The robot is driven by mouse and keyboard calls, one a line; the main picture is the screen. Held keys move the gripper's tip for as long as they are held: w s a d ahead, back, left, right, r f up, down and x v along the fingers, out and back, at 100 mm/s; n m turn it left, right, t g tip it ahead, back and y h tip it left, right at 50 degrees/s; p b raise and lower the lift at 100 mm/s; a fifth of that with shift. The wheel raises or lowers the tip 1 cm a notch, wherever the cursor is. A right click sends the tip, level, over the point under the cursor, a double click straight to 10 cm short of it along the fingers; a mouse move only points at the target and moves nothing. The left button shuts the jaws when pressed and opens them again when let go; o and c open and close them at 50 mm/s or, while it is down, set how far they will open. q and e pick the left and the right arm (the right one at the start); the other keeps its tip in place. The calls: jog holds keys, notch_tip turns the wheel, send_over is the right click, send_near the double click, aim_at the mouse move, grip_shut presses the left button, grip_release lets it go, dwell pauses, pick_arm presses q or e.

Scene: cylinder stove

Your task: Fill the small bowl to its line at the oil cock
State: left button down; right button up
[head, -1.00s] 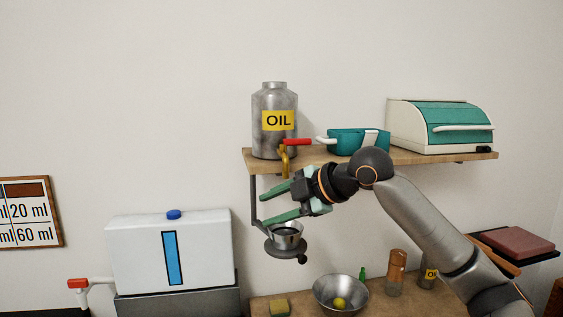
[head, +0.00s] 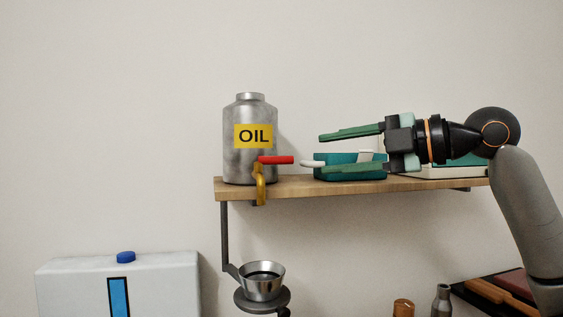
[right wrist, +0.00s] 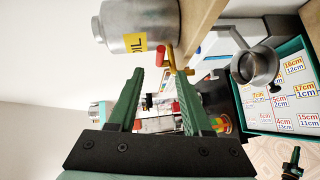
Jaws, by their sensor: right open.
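The grey metal oil can (head: 250,115) with a yellow OIL label stands at the left end of the shelf. Its brass cock (head: 261,188) points down at the front edge, and its red lever (head: 277,160) points right. The small metal bowl (head: 263,285) sits on a round dark holder (head: 240,303) below the spout; a dark inside shows, but its line and level cannot be made out. My right gripper (head: 322,153) is open and empty, level with the lever and right of it, fingers pointing left. The right wrist view shows the can (right wrist: 140,22), lever (right wrist: 163,56) and bowl (right wrist: 258,66). My left gripper is out of view.
On the wooden shelf (head: 290,187), a teal container (head: 340,160) with a white handle (head: 313,163) stands behind my right fingers. A white and teal box is partly hidden by my arm. A white tank (head: 170,280) with a blue cap stands lower left.

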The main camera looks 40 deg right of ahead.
aim_at(286, 159)
jog(key=p+x, duration=0.3)
jog(key=x, duration=0.6)
jog(key=shift+w+a+r, duration=0.1)
jog(key=shift+w, duration=0.15)
jog(key=shift+w+a, duration=0.1)
jog(key=shift+w, duration=0.4)
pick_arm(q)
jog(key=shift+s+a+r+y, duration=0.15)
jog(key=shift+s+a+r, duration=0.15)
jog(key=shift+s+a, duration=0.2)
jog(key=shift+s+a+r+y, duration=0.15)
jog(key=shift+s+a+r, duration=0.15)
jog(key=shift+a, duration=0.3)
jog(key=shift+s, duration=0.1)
pick_arm(e)
grip_shut()
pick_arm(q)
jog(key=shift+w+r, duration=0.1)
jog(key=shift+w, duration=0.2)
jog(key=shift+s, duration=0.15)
